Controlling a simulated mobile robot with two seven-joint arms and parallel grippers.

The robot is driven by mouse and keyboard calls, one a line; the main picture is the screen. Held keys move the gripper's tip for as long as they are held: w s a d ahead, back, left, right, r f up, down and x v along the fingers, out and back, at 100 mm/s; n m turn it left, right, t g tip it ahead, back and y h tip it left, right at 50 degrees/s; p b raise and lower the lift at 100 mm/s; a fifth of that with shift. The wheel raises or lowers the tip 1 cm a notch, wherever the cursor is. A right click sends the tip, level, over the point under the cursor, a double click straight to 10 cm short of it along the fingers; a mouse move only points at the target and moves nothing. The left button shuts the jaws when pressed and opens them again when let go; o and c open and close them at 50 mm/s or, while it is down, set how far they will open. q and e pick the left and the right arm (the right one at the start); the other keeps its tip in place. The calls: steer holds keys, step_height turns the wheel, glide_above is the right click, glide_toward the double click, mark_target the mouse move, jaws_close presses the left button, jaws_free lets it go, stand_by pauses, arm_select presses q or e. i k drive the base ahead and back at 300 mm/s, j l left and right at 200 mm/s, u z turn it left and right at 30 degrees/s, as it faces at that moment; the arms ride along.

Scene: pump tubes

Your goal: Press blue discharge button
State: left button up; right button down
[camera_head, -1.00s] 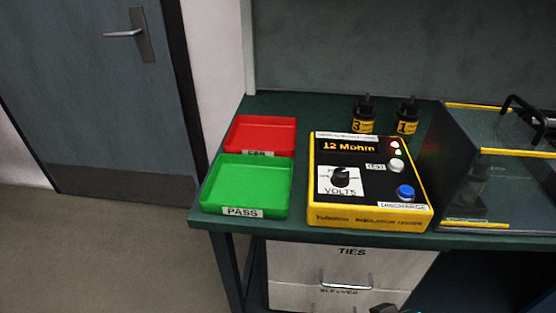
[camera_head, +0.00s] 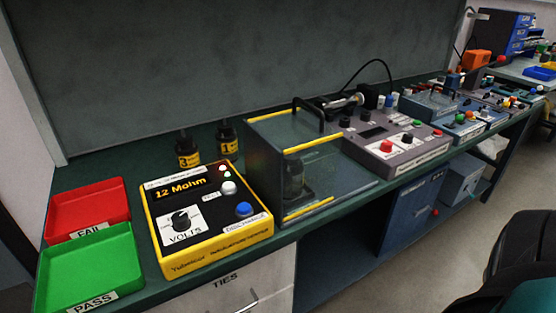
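The yellow and black insulation tester (camera_head: 205,222) sits on the green bench at the left. Its display (camera_head: 180,188) reads 12 Mohm. The blue discharge button (camera_head: 244,209) is on its right front part, above a white label. A white button (camera_head: 229,188) sits behind it, and a black VOLTS knob (camera_head: 180,220) is to the left. Neither of my grippers shows in the view.
Red FAIL (camera_head: 88,207) and green PASS (camera_head: 90,265) trays lie left of the tester. Two black bottles (camera_head: 187,150) stand behind it. A clear yellow-edged box (camera_head: 310,165) stands close on its right. Further right are a grey control unit (camera_head: 400,150) and a dark chair (camera_head: 520,265).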

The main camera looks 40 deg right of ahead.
mark_target(242, 207)
steer(key=z, duration=0.8)
